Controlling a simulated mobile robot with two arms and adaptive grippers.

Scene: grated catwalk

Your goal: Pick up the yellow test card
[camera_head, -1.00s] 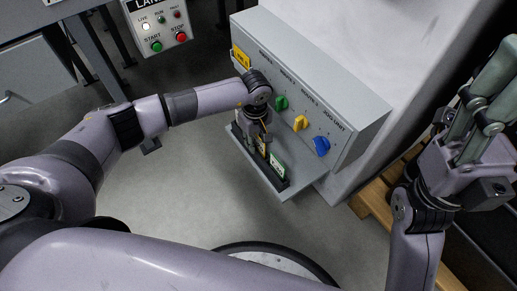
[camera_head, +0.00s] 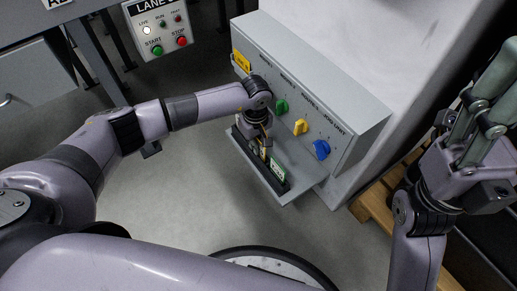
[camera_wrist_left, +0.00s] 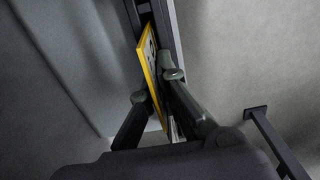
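The yellow test card (camera_wrist_left: 148,75) shows in the left wrist view as a thin plate with a yellow edge, standing in a dark rack (camera_wrist_left: 173,35). My left gripper (camera_wrist_left: 155,86) has one finger on each side of the card. Its fingers are apart, with a small gap between the left finger and the card. In the head view my left gripper (camera_head: 265,145) points down over the rack (camera_head: 256,163) and hides most of the card.
A white and green card (camera_head: 278,170) stands at the rack's near end. The rack sits on a grey shelf (camera_head: 305,178) below a panel with a green knob (camera_head: 282,106), a yellow knob (camera_head: 300,127) and a blue knob (camera_head: 321,149). A wooden pallet (camera_head: 375,203) lies right.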

